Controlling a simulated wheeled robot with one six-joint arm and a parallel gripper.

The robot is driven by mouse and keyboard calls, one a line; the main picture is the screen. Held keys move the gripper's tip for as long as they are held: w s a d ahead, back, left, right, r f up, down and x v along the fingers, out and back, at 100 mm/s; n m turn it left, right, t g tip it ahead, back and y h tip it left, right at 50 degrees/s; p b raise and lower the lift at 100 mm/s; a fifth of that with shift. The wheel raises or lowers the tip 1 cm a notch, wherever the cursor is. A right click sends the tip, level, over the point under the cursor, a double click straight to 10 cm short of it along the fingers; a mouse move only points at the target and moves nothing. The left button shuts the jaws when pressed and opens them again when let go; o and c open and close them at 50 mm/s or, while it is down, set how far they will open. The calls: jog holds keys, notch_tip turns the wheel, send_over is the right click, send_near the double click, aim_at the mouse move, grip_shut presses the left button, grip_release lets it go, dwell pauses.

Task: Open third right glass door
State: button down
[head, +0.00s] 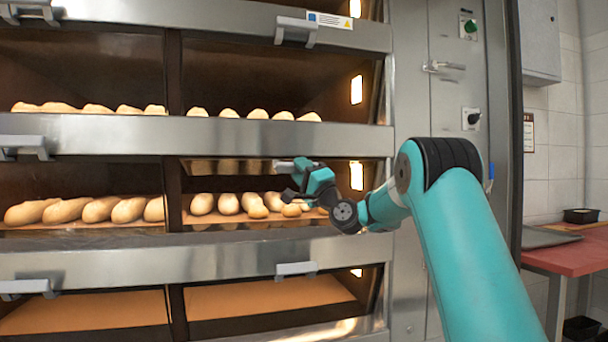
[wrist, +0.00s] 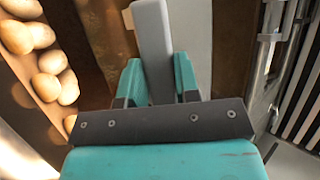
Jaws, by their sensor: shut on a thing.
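The oven door in the right half of the middle deck (head: 228,167) shows as a narrow strip under the steel rail, swung inward and up. Bread shows in the opening below it. Its grey handle (head: 284,165) sits at the right end of the visible strip. My gripper (head: 300,173) is shut on this handle, in front of the opening. In the wrist view the grey handle bar (wrist: 153,45) stands between the two teal fingers of my gripper (wrist: 158,80). My gripper hides the right part of the door in the head view.
Several loaves (head: 230,204) lie on the deck below the door. Steel rails (head: 200,136) run above and below the opening. Another handle (head: 297,268) is on the rail below. A red table (head: 575,256) with a tray (head: 545,237) stands at the right.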

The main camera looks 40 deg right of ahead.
jog(key=shift+f, duration=0.1)
jog(key=c, duration=0.8)
grip_release()
jog(key=shift+c, duration=0.2)
jog(key=b+v, duration=1.5)
jog(key=v, duration=0.2)
jog(key=shift+s, duration=0.2)
jog(key=shift+d, duration=0.1)
